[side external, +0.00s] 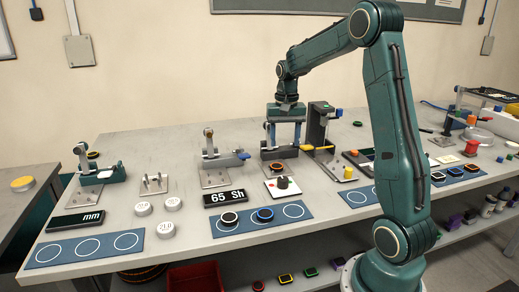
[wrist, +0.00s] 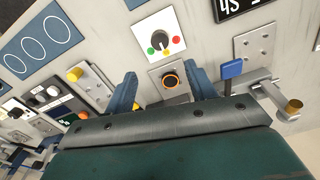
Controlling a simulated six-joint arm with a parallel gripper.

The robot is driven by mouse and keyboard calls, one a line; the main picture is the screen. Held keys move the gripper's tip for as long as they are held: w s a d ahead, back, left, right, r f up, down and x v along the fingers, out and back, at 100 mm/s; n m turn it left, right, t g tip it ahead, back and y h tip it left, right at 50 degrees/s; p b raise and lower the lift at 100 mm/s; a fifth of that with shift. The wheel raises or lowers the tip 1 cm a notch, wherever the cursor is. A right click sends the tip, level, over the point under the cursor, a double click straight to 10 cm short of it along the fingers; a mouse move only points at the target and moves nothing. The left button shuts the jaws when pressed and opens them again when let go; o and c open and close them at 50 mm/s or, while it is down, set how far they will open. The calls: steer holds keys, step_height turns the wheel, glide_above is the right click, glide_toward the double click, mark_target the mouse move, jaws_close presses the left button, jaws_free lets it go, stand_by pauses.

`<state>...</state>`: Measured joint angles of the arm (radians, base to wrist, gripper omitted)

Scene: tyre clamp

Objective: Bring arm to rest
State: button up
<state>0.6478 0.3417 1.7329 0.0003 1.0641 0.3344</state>
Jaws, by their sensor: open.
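My gripper (side external: 284,145) points down over the back middle of the bench, with its two fingers apart and nothing held between them. In the wrist view, the open gripper (wrist: 164,74) has one finger on each side of a small black tyre with an orange ring (wrist: 171,81). This tyre sits on a grey metal plate, and in the side view the orange-ringed tyre (side external: 277,166) lies just below the fingers. The fingers look apart from it; the exact height gap is hard to tell.
A dark upright fixture (side external: 318,125) stands close to the right of my gripper. A clamp with a blue-tipped lever (side external: 218,157) is to its left. A white knob panel (side external: 284,187) and a blue ringed mat (side external: 292,211) lie in front. The space above is clear.

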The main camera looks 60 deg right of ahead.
steer(key=shift+a, duration=0.1)
steer(key=s+a+r+n+t, duration=0.1)
steer(key=s+a+r+n, duration=0.25)
steer(key=a, duration=0.45)
steer(key=s+a+r+n+t, duration=0.1)
steer(key=s+a+r+n, duration=0.1)
steer(key=a+r, duration=0.4)
steer(key=s+a+f+n+t, duration=0.2)
steer(key=s+a+n, duration=0.3)
steer(key=s+a, duration=0.6)
steer(key=shift+s+a+n+t, duration=0.35)
steer(key=shift+a+t, duration=0.3)
steer(key=shift+t, duration=0.15)
steer(key=shift+c, duration=0.3)
